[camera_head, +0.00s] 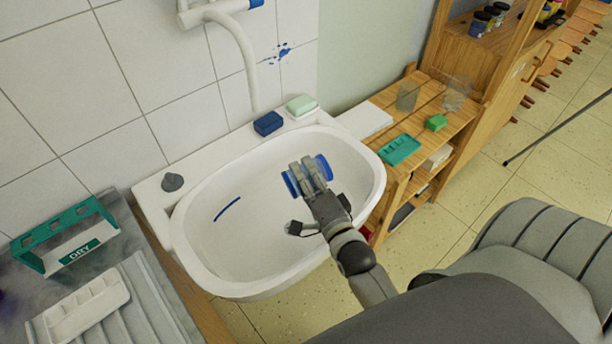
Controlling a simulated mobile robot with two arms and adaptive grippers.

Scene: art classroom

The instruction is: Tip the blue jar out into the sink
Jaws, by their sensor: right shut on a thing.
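The blue jar (326,167) is over the basin of the white sink (225,265). My right gripper (308,177) is shut on the jar, its fingers across the jar's middle and hiding part of it. The jar lies on its side, with blue showing at both ends of the grip. Its opening and contents cannot be made out. A dark blue streak (227,209) marks the left inside of the basin. My left gripper is not in view.
A blue sponge (268,123) and a soap bar (301,105) sit on the sink's back ledge. A faucet (238,40) is above. A wooden shelf (408,125) stands right. A green "DRY" holder (66,238) and white tray (88,308) are left.

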